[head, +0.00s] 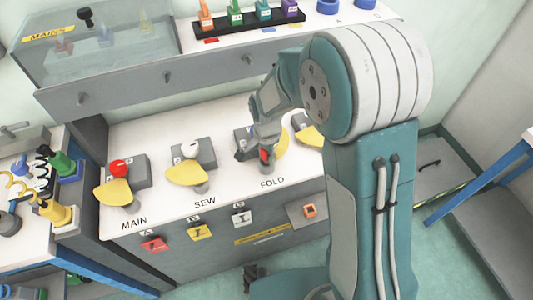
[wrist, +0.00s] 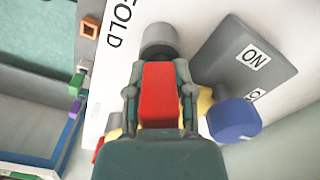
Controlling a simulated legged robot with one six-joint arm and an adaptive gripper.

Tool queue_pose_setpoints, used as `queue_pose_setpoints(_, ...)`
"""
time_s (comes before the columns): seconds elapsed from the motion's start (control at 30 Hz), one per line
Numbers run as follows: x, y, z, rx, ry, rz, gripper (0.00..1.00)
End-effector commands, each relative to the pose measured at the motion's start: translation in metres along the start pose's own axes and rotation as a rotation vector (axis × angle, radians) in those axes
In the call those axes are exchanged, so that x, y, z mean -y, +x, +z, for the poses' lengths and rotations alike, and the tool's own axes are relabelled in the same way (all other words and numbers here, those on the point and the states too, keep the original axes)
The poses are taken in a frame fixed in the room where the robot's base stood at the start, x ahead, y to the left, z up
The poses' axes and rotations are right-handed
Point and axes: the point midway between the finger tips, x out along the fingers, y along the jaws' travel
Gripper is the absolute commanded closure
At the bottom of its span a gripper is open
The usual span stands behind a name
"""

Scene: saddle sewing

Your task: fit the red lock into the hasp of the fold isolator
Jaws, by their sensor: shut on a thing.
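The red lock (wrist: 158,95) is held between the fingers of my gripper (wrist: 159,90) in the wrist view. In the head view, my gripper (head: 257,151) is over the FOLD station with the red lock (head: 265,155) low in it. The fold isolator (wrist: 240,58) is a grey box marked ON, with a blue knob (wrist: 234,120). Its yellow plate (head: 283,143) shows beside my gripper in the head view. A grey cylinder (wrist: 159,38) is just beyond the lock. My gripper hides the hasp, so I cannot tell whether the lock touches it.
The MAIN isolator has a red knob (head: 118,167), the SEW isolator a white knob (head: 190,148). Another yellow plate (head: 311,135) is to the right. A rack of coloured locks (head: 250,21) is on the back shelf. Free white bench lies in front of FOLD.

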Motion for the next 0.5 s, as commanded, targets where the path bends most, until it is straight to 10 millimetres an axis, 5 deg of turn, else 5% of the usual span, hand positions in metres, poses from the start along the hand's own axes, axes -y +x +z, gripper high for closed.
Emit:
queue_pose_setpoints(0.03,0.0001,0.0002,0.0,0.0,0.0,0.0,1.0)
queue_pose_setpoints(0.07,0.0001,0.0002,0.0001,0.0,0.0,0.0,0.59)
queue_pose_setpoints(0.13,0.0001,0.0001,0.0001,0.0,0.0,0.0,0.28)
queue_pose_setpoints(0.5,0.0001,-0.0004,0.0001,0.0,0.0,0.0,0.28)
